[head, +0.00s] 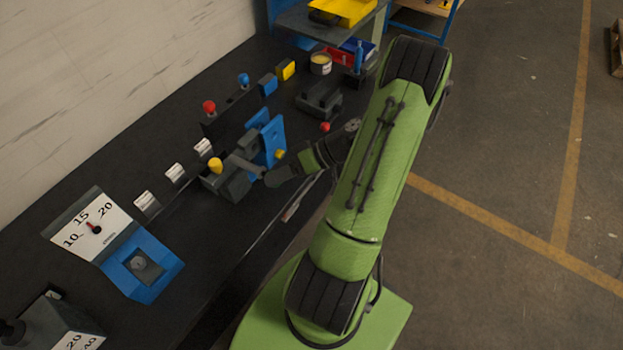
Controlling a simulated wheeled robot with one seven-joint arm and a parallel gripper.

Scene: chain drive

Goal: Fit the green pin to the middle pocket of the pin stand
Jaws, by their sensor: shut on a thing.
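The pin stand seems to be the low dark block (227,112) along the back of the bench. A red-topped pin (209,107) stands at its left end and a blue-topped pin (243,79) at its right end. Between them the block shows no coloured pin top, but the middle pocket itself is too small to make out. I see no green pin. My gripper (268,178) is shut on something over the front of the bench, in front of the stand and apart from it. What it holds is hidden or too small to name. A grey bar (244,164) ends close to the fingers.
Near my gripper are a dark fixture with a yellow knob (215,166) and upright blue plates (268,138). A red knob (325,127) is to the right.

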